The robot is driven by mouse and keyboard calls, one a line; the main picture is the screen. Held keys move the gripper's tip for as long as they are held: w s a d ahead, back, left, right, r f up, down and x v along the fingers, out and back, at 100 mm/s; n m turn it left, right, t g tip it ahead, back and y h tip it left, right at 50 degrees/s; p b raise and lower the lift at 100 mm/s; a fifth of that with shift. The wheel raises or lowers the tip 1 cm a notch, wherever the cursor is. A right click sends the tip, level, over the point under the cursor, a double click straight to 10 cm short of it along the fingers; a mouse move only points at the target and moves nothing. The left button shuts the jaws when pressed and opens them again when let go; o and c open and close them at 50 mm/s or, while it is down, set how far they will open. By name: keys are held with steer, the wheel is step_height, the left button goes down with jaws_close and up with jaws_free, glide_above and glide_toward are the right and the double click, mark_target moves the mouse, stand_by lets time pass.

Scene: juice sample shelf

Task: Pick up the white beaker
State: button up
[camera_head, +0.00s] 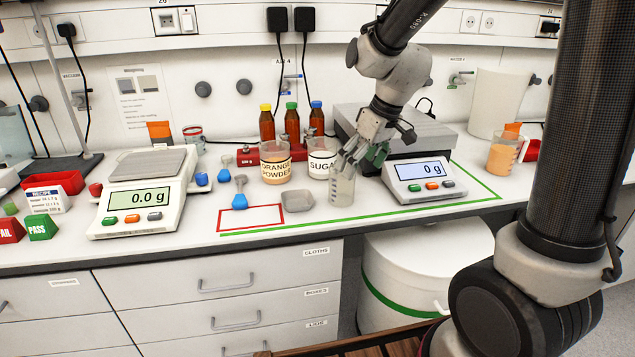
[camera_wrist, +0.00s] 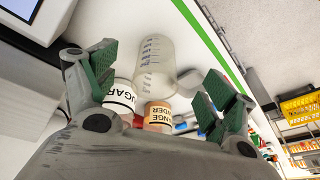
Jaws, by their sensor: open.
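A pale, translucent beaker (camera_head: 342,190) with graduation marks stands upright on the white bench, left of the right-hand scale. It also shows in the wrist view (camera_wrist: 155,58), in the gap between my fingers. My gripper (camera_head: 362,158) is open and empty, tilted down, with its fingertips near the beaker's rim at the upper right. In the wrist view, the green-padded fingers of my gripper (camera_wrist: 162,75) are spread wide, one on each side of the beaker in the picture. I cannot tell whether they touch it. The fingers partly cover the beaker's top in the head view.
A sugar jar (camera_head: 322,160) and an orange powder jar (camera_head: 275,163) stand close behind and left of the beaker. A grey weighing dish (camera_head: 299,200) lies just left. The right scale (camera_head: 424,178) stands close on the right. The bench's front edge is near.

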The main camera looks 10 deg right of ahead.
mark_target(342, 179)
steer(key=shift+w+a+r+n+t, duration=0.25)
steer(key=shift+w+a, duration=0.1)
steer(key=shift+w, duration=0.15)
steer(key=shift+w+a+r+n+t, duration=0.2)
steer(key=shift+w+a+n, duration=0.1)
steer(key=shift+w, duration=0.2)
steer(key=shift+n, duration=0.25)
steer(key=x, duration=0.7)
steer(key=shift+a+f, duration=0.15)
steer(key=shift+f, duration=0.2)
steer(key=c, duration=1.1)
